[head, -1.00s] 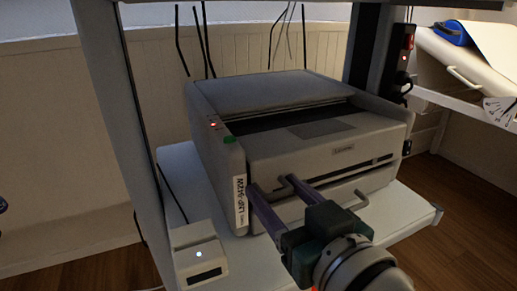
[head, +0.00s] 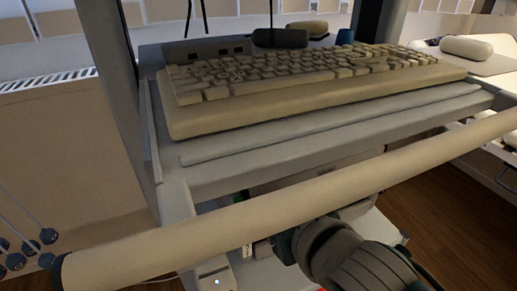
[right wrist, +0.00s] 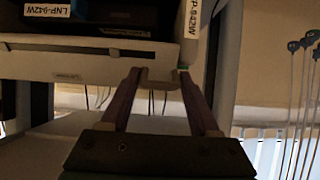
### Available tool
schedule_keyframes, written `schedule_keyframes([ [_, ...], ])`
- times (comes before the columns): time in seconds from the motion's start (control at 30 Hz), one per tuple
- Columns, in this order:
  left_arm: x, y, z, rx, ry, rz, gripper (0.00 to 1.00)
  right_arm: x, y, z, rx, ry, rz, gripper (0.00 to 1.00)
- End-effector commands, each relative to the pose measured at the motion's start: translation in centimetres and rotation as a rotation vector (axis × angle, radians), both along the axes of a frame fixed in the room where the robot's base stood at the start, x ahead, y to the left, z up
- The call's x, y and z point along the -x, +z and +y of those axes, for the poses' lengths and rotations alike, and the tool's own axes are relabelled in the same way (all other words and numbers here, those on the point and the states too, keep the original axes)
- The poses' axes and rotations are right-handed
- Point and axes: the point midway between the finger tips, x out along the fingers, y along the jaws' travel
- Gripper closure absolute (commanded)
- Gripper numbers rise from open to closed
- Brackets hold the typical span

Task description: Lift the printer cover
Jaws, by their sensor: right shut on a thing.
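The printer (head: 300,178) is mostly hidden in the head view under a shelf and behind a pale bar. In the right wrist view, its pale cover panel (right wrist: 90,65) lies across the upper left, beside a dark opening with a white label. My right gripper (right wrist: 160,76) has its two purple fingers on either side of the small pale handle at the panel's edge and is shut on it. In the head view only my right wrist and part of the green gripper body show below the bar; the fingertips are hidden. My left gripper is not in view.
A keyboard (head: 300,80) rests on the shelf (head: 190,178) above the printer. A long round bar (head: 250,215) crosses in front, between the camera and my right wrist. A small white box (head: 213,278) sits low beside the printer. Cords with dark knobs hang at left.

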Motion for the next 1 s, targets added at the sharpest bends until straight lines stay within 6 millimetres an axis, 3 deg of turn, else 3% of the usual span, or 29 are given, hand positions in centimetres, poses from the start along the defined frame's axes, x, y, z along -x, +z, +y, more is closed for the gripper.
schedule_keyframes([
  [0.03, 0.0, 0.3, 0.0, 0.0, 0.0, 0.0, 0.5, -0.46, 0.82, 0.0, -0.006, -0.002, -0.015, 1.0],
  [0.5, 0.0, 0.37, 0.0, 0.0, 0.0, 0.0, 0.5, -0.66, 1.09, 0.09, -0.008, 0.0, -0.022, 1.0],
  [0.53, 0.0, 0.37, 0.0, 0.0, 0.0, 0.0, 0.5, -0.66, 1.09, 0.09, -0.008, 0.0, -0.022, 0.36],
  [0.67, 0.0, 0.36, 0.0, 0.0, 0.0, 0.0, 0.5, -0.58, 0.96, 0.09, -0.007, 0.0, -0.018, 0.22],
  [1.0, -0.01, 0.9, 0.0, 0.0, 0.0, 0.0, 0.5, 0.15, 1.09, -0.06, -0.005, 0.0, -0.01, 0.21],
])
